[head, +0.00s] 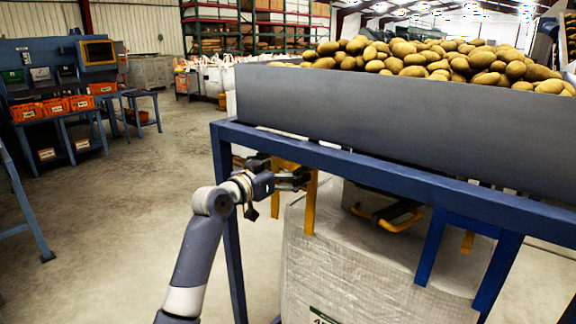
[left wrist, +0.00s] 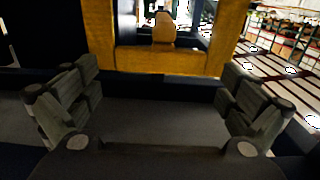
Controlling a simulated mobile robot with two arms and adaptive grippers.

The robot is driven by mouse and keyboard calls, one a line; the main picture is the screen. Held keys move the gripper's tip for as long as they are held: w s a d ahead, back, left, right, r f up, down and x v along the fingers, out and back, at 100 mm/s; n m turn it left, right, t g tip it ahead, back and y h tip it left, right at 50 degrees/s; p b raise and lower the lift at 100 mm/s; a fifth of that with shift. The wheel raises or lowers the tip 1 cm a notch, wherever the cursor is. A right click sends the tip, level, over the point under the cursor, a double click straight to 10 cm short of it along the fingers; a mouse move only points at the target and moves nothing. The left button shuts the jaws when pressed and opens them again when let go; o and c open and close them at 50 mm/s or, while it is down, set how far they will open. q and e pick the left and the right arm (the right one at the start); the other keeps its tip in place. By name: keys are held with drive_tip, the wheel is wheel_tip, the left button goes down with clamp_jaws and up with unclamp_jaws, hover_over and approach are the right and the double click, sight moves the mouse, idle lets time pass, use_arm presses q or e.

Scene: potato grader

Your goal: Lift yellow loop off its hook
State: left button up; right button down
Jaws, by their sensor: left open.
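The yellow loop (head: 310,208) hangs at the left end of the blue frame, above the white bulk bag (head: 345,265). My left gripper (head: 296,180) is at the loop, with its arm coming up from below, and hides part of it. In the left wrist view the loop's yellow band (left wrist: 160,61) crosses ahead of my open left gripper (left wrist: 160,95), between and beyond the fingers. The fingers are apart and hold nothing. A yellowish-brown upright piece (left wrist: 163,30) shows above the band; I cannot tell whether it is the hook. My right gripper is not in view.
The blue frame (head: 360,170) carries a grey bin wall (head: 400,125) heaped with potatoes (head: 430,60). Other yellow straps (head: 402,222) hang farther right. A blue bench with orange crates (head: 54,109) stands far left. The floor (head: 130,220) between is clear.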

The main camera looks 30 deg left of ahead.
use_arm(q)
drive_tip(key=shift+w, duration=0.3)
drive_tip(key=c, duration=1.5)
drive_tip(key=shift+s, duration=0.1)
